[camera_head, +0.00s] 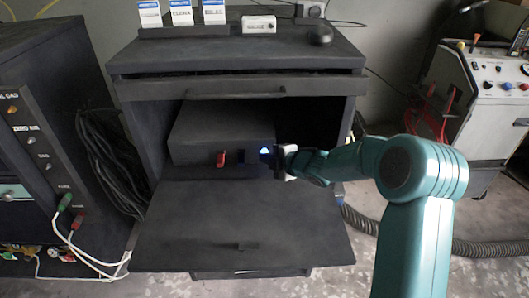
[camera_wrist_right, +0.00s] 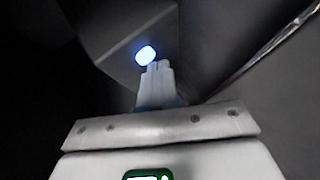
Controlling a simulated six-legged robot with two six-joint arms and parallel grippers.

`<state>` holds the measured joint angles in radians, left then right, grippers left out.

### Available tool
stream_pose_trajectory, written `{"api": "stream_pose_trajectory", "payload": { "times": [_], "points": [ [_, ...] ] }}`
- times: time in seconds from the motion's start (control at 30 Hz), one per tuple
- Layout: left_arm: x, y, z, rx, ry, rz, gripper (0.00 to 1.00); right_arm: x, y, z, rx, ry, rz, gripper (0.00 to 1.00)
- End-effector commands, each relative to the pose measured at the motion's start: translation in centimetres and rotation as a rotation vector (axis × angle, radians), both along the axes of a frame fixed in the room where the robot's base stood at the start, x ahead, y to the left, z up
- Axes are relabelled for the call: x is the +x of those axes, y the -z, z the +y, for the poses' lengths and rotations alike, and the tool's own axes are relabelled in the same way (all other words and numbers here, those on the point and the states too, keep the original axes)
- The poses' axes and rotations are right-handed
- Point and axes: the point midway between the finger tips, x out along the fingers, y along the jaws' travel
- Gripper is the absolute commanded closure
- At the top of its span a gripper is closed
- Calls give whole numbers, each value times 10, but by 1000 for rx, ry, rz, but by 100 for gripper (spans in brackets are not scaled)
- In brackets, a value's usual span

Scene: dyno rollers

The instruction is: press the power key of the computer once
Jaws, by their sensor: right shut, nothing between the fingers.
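The computer (camera_head: 222,130) is a dark box inside the open cabinet. A blue-white glowing key (camera_head: 265,151) shows at the lower right of its front; it also glows in the right wrist view (camera_wrist_right: 146,55). My right gripper (camera_head: 278,157) is at the computer's front right corner, close beside the glowing key. In the right wrist view its fingers (camera_wrist_right: 157,68) are shut and empty, with their tips just below the glow. I cannot tell whether they touch it. My left gripper is not in view.
A red switch (camera_head: 221,159) sits on the computer's front, left of the glowing key. The cabinet's lowered flap (camera_head: 240,215) lies open below. Small boxes (camera_head: 181,13) and a dark mouse (camera_head: 320,36) are on top. Panels with cables stand at left and right.

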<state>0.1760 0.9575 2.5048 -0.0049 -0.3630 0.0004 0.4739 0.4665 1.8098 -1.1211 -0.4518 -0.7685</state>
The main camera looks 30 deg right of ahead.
Motion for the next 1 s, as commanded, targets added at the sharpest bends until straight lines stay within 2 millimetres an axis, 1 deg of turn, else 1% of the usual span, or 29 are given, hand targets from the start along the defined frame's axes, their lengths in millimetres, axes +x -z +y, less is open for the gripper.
{"api": "stream_pose_trajectory", "payload": {
  "times": [0.47, 0.73, 1.0],
  "points": [
    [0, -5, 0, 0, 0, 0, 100, 5, -1, -3, 0, 0, -1, 100],
    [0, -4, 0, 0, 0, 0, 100, 5, 0, -3, 0, 1, -1, 100],
    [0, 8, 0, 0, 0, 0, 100, -3, 2, 2, 0, 1, -2, 100]
  ]
}}
